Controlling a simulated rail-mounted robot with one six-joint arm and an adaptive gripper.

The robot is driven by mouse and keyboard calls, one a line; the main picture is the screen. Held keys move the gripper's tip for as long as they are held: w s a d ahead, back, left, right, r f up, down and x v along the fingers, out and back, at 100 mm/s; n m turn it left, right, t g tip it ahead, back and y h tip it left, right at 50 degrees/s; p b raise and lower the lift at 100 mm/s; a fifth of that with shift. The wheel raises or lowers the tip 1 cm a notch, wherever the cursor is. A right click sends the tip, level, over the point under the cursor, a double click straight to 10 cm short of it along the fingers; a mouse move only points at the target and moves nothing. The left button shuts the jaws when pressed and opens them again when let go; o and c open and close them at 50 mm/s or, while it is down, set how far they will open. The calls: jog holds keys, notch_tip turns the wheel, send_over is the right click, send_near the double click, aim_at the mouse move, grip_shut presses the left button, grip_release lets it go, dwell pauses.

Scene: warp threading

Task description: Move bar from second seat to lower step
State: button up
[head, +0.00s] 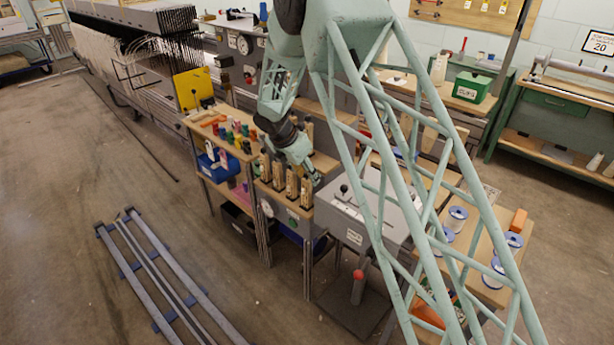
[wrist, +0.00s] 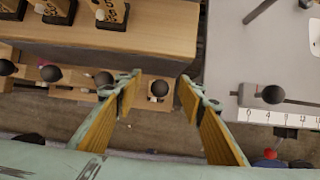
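My gripper (wrist: 160,84) is open in the wrist view, with yellow pads on both fingers. A round dark knob (wrist: 159,89) on a small wooden block shows in the gap, further down; I see no contact. More dark knobs (wrist: 107,77) line up to its left along the front of a wooden shelf (wrist: 150,40). In the head view my gripper (head: 312,176) is beside the front row of upright wooden pieces (head: 291,181) in dark holders; its fingertips are too small to read. I cannot tell which part is the bar, the second seat or the lower step.
A grey box (head: 385,212) with a knobbed lever (head: 343,189) stands right of my gripper. Coloured spools (head: 235,132) stand on the left bench. A red-topped post (head: 358,285) stands low in front. Long grey rails (head: 150,265) lie on the open floor at left.

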jog(key=v, duration=1.2)
dwell(0.5)
jog(key=shift+r, duration=0.1)
jog(key=s+d+r+m+y, duration=0.1)
jog(key=s+d+r+m, duration=1.3)
jog(key=s+d+r, duration=1.05)
jog(key=s+d+r+m+y, duration=0.1)
jog(key=s+m, duration=0.6)
jog(key=s, duration=1.1)
jog(key=s+d+r+m+y, duration=0.1)
jog(key=s+d+r+m, duration=0.2)
jog(key=s, duration=1.5)
jog(key=d+m, duration=0.1)
jog(key=m, duration=0.3)
